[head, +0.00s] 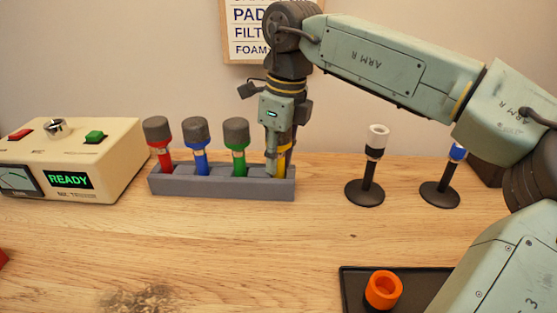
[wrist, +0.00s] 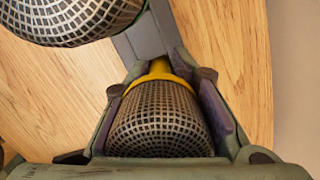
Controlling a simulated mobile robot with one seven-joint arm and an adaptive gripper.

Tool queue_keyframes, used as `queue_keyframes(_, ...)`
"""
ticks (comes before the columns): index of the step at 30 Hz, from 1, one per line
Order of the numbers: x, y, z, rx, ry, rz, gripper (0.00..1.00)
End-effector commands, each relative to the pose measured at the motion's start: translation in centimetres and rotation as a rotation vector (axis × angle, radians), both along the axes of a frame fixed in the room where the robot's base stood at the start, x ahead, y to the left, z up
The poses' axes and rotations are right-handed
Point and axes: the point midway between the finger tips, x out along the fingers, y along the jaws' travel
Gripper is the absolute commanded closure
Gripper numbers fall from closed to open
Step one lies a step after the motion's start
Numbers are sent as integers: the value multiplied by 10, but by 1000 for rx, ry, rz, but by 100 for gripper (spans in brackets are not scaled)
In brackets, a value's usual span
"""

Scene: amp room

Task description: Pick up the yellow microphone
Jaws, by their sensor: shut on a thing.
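The yellow microphone (head: 283,169) stands in the right end slot of the grey rack (head: 222,186). Most of it is hidden behind my gripper in the head view. In the wrist view, the yellow microphone (wrist: 160,115) shows its grey mesh head and yellow collar between my fingers. My gripper (head: 279,150) points down over the rack and is shut on the yellow microphone. It also shows in the wrist view (wrist: 162,100), with one finger on each side of the mesh head. I cannot tell whether the microphone's lower end is lifted off the slot floor.
Red (head: 160,143), blue (head: 197,145) and green (head: 236,146) microphones stand in the same rack, the green one closest. A beige box (head: 75,155) reads READY at left. Two black stands (head: 364,192) (head: 440,193) are at right. A dark tray (head: 350,290) holds an orange ring (head: 383,290).

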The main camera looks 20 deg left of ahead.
Motion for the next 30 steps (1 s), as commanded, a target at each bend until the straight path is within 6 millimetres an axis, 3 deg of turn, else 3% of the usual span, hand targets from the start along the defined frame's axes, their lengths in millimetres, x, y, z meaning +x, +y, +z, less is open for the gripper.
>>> queue_keyframes(16,1,1,8,2,-3,-1,100)
queue_keyframes(30,0,1,91,4,-3,2,100)
